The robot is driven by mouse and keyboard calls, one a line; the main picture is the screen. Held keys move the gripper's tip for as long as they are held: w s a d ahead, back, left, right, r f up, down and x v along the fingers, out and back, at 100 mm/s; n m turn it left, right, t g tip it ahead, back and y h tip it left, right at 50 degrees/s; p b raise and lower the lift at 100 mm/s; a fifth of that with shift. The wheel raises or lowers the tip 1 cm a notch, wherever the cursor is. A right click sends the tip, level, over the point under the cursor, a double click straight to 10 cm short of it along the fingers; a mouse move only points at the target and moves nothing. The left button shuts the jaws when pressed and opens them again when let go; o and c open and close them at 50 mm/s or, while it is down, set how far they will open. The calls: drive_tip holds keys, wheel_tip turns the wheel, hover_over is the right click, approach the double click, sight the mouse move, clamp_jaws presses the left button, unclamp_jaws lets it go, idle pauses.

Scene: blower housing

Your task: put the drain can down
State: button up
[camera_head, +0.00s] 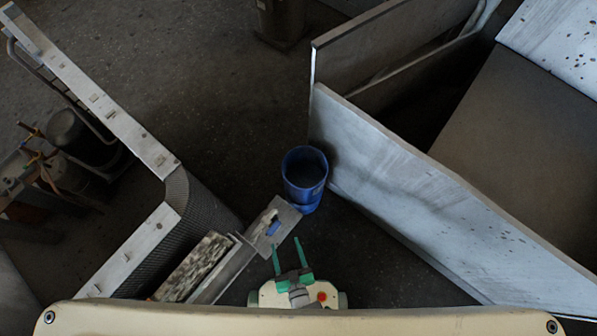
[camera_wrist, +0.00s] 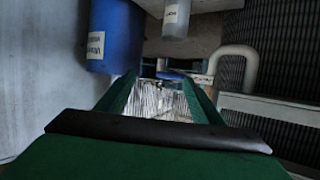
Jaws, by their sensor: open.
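A blue can-shaped container (camera_head: 305,178) stands upright on the dark floor, just beyond my gripper, beside the pale metal panel; I cannot tell whether it is the drain can. A blue cylinder with a white label (camera_wrist: 112,35) shows at the upper left of the wrist view, and a grey labelled cylinder (camera_wrist: 176,18) is right of it. My gripper (camera_head: 286,245) has two green fingers spread apart, pointing toward the blue container and short of it. In the wrist view the open fingers (camera_wrist: 165,82) show nothing clearly held between them.
A flat grey plate with a small blue piece (camera_head: 272,228) lies left of my gripper. A mesh-sided metal frame (camera_head: 160,155) fills the left. A large pale panel (camera_head: 400,180) bounds the right. Dark floor (camera_head: 230,100) is open beyond the plate.

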drive_tip(key=d+r+m+t+h, duration=0.1)
drive_tip(key=d+r+h, duration=0.1)
drive_tip(key=r, duration=1.6)
drive_tip(key=s+d+r+m+t+h, duration=0.1)
drive_tip(key=d+r+m+h, duration=0.1)
drive_tip(key=r, duration=1.6)
drive_tip(key=shift+s+d+r, duration=0.15)
drive_tip(key=shift+d+r, duration=0.2)
